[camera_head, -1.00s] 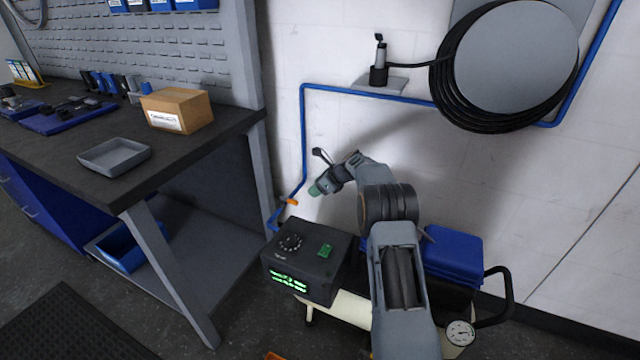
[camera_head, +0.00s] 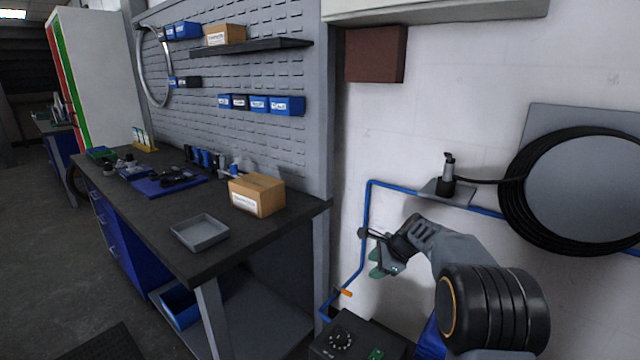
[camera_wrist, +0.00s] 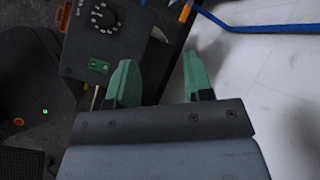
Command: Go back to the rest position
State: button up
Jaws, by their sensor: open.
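My gripper (camera_head: 378,264) is raised in front of the white wall, to the right of the workbench, in the head view. Its green fingertips point down and left. In the wrist view the two green fingers (camera_wrist: 158,82) are apart with nothing between them. A black control box (camera_head: 358,338) with a dial and a green switch is below the gripper, cut off by the lower edge of the head view. The same box shows at the upper left of the wrist view (camera_wrist: 78,45), beyond the fingers.
The workbench (camera_head: 270,228) holds a grey tray (camera_head: 200,233), a cardboard box (camera_head: 257,195) and a blue mat with parts. A blue pipe (camera_head: 366,225) with an orange handle (camera_head: 346,293) runs along the wall near my gripper. A hose reel (camera_head: 520,200) hangs at right.

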jog(key=s+a+r+n+g+h+p, duration=0.1)
jog(key=s+a+r+n+h+p, duration=0.15)
jog(key=s+r+n+p, duration=1)
jog(key=s+r+n+h+p, duration=0.1)
jog(key=s+r+n+p, duration=0.1)
jog(key=s, duration=0.7)
jog(key=s+d+r+n+h+p, duration=0.1)
jog(key=s+r+n, duration=0.3)
jog(key=s, duration=0.6)
notch_tip(320, 180, up, 2)
jog(key=shift+r+h+p, duration=0.1)
jog(key=shift+h+p, duration=0.25)
jog(key=shift+p, duration=0.1)
jog(key=shift+d, duration=0.1)
jog(key=shift+c, duration=0.4)
